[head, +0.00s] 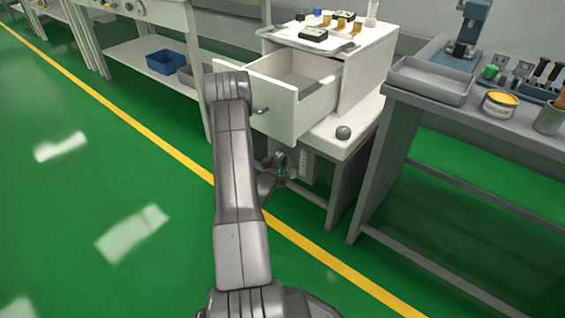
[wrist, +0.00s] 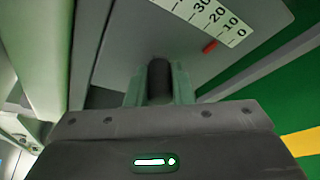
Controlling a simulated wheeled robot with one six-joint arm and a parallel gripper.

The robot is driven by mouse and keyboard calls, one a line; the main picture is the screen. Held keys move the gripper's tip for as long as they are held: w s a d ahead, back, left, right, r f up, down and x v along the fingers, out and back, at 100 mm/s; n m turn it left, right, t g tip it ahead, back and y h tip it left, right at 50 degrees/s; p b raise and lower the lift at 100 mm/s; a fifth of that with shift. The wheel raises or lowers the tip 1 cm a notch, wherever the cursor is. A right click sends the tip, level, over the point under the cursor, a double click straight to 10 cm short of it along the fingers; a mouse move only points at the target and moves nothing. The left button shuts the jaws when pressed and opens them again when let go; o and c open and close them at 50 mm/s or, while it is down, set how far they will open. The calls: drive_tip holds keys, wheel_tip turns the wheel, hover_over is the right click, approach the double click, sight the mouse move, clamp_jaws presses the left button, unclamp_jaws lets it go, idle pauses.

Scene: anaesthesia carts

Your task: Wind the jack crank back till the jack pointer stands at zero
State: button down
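The jack scale (wrist: 215,18) is a white strip numbered 0 to 30 and up in the wrist view. The red jack pointer (wrist: 209,47) stands beside it, between 0 and 10. The dark crank handle (wrist: 160,82) stands between the two fingers of my gripper (wrist: 160,88), which look closed against its sides. The rest of the crank is hidden. In the head view my gripper (head: 281,166) is low beside the cart's leg, partly behind my arm. The scale there is a small pale strip (head: 306,165), too small to read.
The white cart's drawer (head: 288,110) hangs open above my gripper. A grey knob (head: 343,132) sits on the ledge beside it. A grey bench with a tray (head: 431,80) stands to the right. Green floor (head: 100,200) is clear on the left.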

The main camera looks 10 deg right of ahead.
drive_tip(key=shift+f, duration=0.2)
drive_tip(key=shift+s+d+f+m+t+b, duration=0.15)
drive_tip(key=shift+f+m+t+b, duration=0.45)
drive_tip(key=shift+m, duration=0.5)
drive_tip(key=w+a+f+m+h, duration=0.2)
drive_tip(key=f+m+h, duration=0.1)
drive_tip(key=m, duration=1)
drive_tip(key=w+a+f+m+h, duration=0.2)
drive_tip(key=m+h, duration=0.4)
drive_tip(key=m, duration=0.7)
drive_tip(key=shift+w+a+f, duration=0.25)
drive_tip(key=shift+w+f, duration=0.2)
drive_tip(key=shift+w, duration=0.4)
drive_tip(key=shift+m, duration=0.3)
drive_tip(key=c, duration=1.3)
unclamp_jaws()
drive_tip(key=shift+o, duration=0.2)
